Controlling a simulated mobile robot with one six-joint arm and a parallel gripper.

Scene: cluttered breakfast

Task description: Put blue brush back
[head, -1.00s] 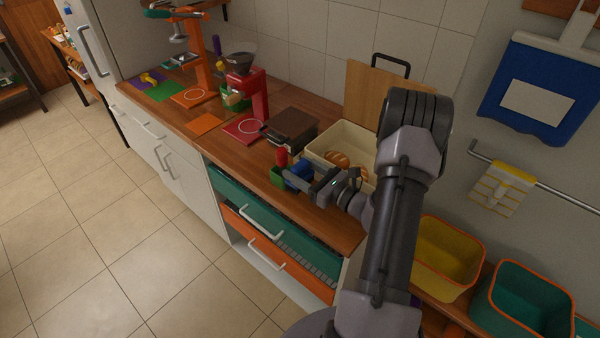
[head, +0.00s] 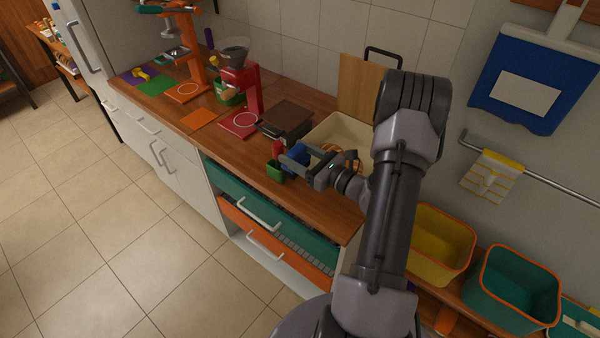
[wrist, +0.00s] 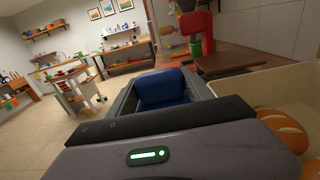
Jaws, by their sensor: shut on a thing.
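The blue brush (head: 295,157) is in my gripper (head: 300,160), off the counter and just right of a small green holder (head: 276,171). In the wrist view it shows as a blue block (wrist: 165,88) between the two fingers of my gripper (wrist: 165,82); its far side is hidden. A red upright thing (head: 278,147) shows at the green holder; I cannot tell whether it stands in it or behind it.
A bread bin (head: 335,129) with loaves, also in the wrist view (wrist: 262,88), stands close behind my gripper. A dark brown box (head: 286,119) and a red grinder (head: 243,95) stand to the left. The counter front left of the holder (head: 235,150) is clear.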

